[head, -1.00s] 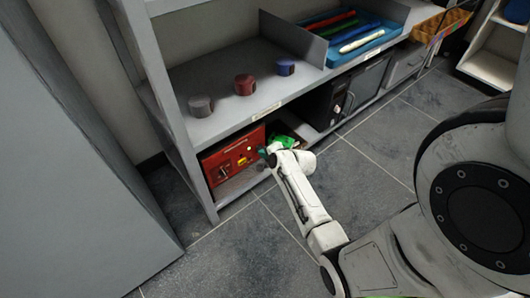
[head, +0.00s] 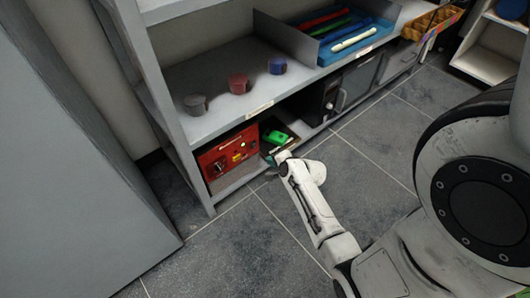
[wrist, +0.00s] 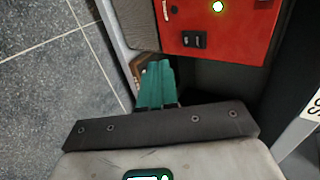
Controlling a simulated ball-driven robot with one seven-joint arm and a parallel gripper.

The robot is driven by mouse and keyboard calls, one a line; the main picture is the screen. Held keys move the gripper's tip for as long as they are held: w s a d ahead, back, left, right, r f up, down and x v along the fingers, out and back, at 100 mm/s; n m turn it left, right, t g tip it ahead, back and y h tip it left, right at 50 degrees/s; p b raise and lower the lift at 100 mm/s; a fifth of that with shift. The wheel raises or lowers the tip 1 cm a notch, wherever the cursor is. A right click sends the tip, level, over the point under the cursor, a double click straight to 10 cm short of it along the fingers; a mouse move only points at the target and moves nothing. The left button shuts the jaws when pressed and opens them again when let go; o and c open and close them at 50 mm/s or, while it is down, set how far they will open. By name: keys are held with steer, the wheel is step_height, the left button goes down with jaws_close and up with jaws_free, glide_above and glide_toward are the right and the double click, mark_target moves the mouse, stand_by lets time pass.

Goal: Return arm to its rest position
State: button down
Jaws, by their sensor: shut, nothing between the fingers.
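My gripper (head: 283,156) is at the end of my white arm, in front of the lower shelf, just right of the red instrument (head: 229,154). In the wrist view its teal fingers (wrist: 157,84) are together with nothing between them. The red instrument's panel also shows in the wrist view (wrist: 232,42), beyond the fingers and to the right. A green thing (head: 276,137) lies in a dark tray right of the red instrument, behind my gripper in the head view.
The upper shelf (head: 218,73) holds grey, red and blue round pieces and a blue tray (head: 332,49) of coloured sticks. A black box-shaped device (head: 345,91) stands below the tray. A grey panel (head: 75,170) rises at the left. The tiled floor (head: 245,245) is clear.

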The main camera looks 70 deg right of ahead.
steer(key=shift+s+a+r+p, duration=0.3)
steer(key=shift+s+a, duration=0.15)
steer(key=shift+s, duration=0.3)
steer(key=shift+s+a+r+p, duration=0.15)
steer(key=shift+s+a+r, duration=0.25)
steer(key=shift+s, duration=0.35)
steer(key=shift+s+a+r+p, duration=0.25)
steer(key=shift+s+a, duration=0.25)
steer(key=shift+s, duration=0.25)
steer(key=w+a+r+n+g+y, duration=0.1)
steer(key=w+a+r+n+y, duration=0.15)
steer(key=a+n, duration=0.45)
steer(key=w+a+r+n+g+y, duration=0.25)
steer(key=a+n, duration=0.35)
steer(key=a, duration=0.3)
steer(key=s+a+r+n+g, duration=0.5)
steer(key=s+a+r+n, duration=0.3)
steer(key=a+n, duration=0.25)
step_height(320, 180, up, 28)
steer(key=p, duration=2.8)
steer(key=shift+s+d+f, duration=0.15)
steer(key=shift+d+f, duration=0.05)
steer(key=shift+d, duration=0.05)
steer(key=c, duration=1.8)
jaws_free()
steer(key=shift+n, duration=0.25)
